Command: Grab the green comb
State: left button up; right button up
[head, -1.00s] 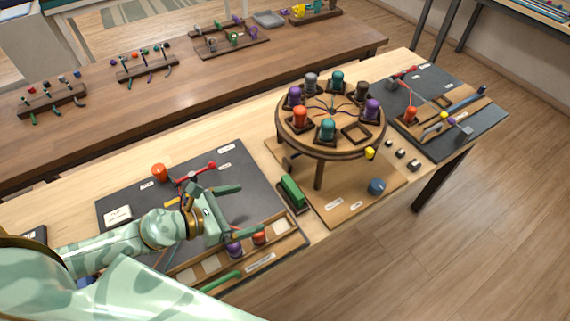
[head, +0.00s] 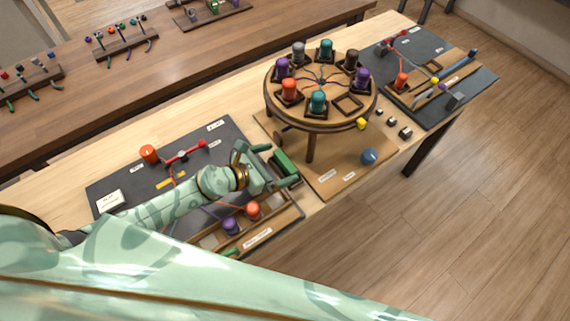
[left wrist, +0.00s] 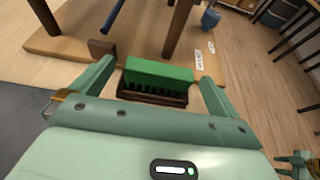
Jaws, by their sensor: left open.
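The green comb (head: 286,162) stands in a dark holder at the right end of the left work area, beside the round stand's base board. In the left wrist view the comb (left wrist: 158,72) lies between my open fingers, its dark teeth pointing down into the holder. My left gripper (head: 277,166) is open, with one finger on each side of the comb. A gap shows between the comb and each finger (left wrist: 155,80). A pale green part of mine, probably the right gripper (left wrist: 298,160), shows at the lower right of the wrist view; its jaws are unclear.
The round braiding stand (head: 326,120) with several coloured bobbins rises just right of the comb. A wooden tray (head: 282,222) with purple and orange bobbins lies below my left gripper. A blue cup-like piece (head: 369,157) sits on the base board.

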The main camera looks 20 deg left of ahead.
aim_at(283, 162)
pick_arm(q)
jog(key=x, duration=0.3)
jog(key=shift+w+d+f, duration=0.1)
jog(key=shift+d+f, duration=0.1)
jog(key=c, duration=0.9)
jog(key=shift+r, duration=0.1)
